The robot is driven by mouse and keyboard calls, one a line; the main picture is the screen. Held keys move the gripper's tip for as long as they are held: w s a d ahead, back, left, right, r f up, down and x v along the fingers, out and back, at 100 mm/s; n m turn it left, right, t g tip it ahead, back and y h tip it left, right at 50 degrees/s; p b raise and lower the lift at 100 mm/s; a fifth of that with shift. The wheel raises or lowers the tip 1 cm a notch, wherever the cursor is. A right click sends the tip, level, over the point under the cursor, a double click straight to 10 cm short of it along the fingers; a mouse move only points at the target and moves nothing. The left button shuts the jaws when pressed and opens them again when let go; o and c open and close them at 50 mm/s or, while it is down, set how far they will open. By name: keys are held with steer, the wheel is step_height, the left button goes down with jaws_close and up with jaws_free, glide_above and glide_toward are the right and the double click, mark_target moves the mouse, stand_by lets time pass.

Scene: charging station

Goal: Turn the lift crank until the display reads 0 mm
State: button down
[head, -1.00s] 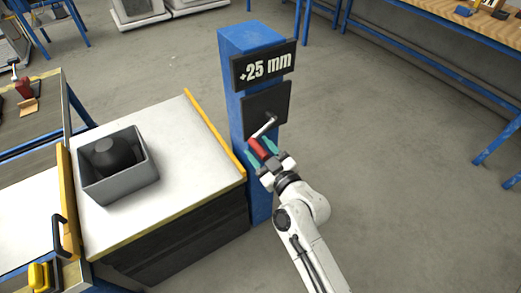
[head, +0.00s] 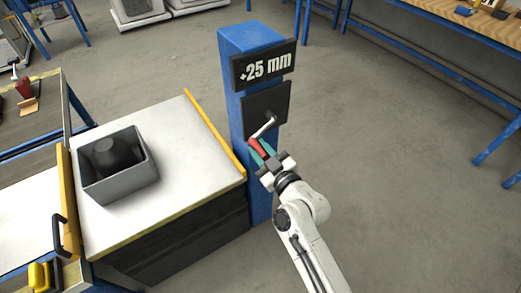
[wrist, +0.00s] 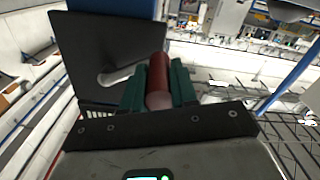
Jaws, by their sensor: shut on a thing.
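The display (head: 264,67) on the blue post (head: 236,105) reads +25 mm. Below it, the lift crank's pale metal arm (head: 263,128) runs from a dark plate (head: 267,103) down and left to a red handle (head: 257,147). My gripper (head: 262,155) is shut on the red handle. In the wrist view, the green fingers of my gripper (wrist: 159,85) stand on both sides of the red handle (wrist: 158,72). The crank arm shows partly there, beside the left finger, against the dark plate (wrist: 100,50).
A white-topped lift table (head: 190,170) with yellow edges stands left of the post. A grey bin (head: 130,190) with a dark round object (head: 113,155) sits on it. The floor (head: 400,190) right of the post is clear.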

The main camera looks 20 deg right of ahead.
steer(key=shift+r, duration=0.15)
